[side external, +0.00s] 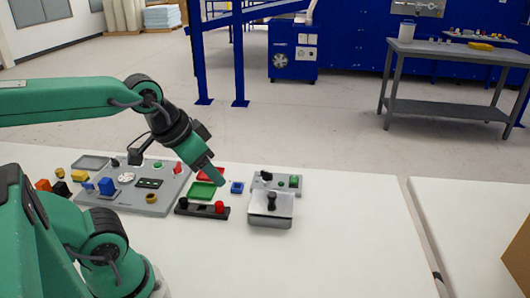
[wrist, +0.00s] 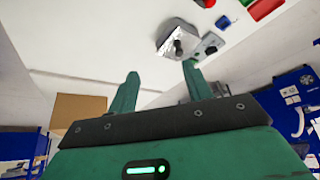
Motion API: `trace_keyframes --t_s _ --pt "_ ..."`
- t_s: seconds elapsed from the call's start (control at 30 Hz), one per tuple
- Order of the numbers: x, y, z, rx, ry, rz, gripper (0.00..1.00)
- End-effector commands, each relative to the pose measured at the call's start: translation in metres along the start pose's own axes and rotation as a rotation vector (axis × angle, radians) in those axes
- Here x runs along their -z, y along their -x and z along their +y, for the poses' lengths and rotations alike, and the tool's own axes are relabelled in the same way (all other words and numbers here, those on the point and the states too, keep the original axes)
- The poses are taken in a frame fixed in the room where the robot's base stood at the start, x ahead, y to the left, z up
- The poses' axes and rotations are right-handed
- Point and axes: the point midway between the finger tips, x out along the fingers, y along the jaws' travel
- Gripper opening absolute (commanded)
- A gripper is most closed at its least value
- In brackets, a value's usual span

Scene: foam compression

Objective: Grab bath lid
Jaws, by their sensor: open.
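The bath lid (side external: 284,206) is a silvery metal cover with a black knob (side external: 271,200) on top. It sits on a small metal box on the white table, right of the middle in the side view. In the wrist view the lid (wrist: 170,46) is at the top, just beyond the fingertips, with its knob facing me. My gripper (side external: 218,181) is to the left of the lid and above the table, apart from it. In the wrist view my gripper (wrist: 160,70) has its two green fingers spread with nothing between them.
A grey panel (side external: 291,186) with a green button stands behind the lid. A black bar with a red knob (side external: 219,207), a green tray (side external: 202,190), a red tray and a blue block (side external: 237,187) lie to its left. The table (side external: 350,235) is clear to the right.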

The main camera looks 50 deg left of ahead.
Motion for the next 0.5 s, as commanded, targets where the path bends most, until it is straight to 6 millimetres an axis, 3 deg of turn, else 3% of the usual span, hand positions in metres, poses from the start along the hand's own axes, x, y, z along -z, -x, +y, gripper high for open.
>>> trace_keyframes --t_s 0.27,0.5 --pt "0.021 -0.010 -0.004 0.003 -0.058 -0.061 0.50" --pt "0.050 -0.030 -0.009 -0.002 -0.146 -0.145 0.50"
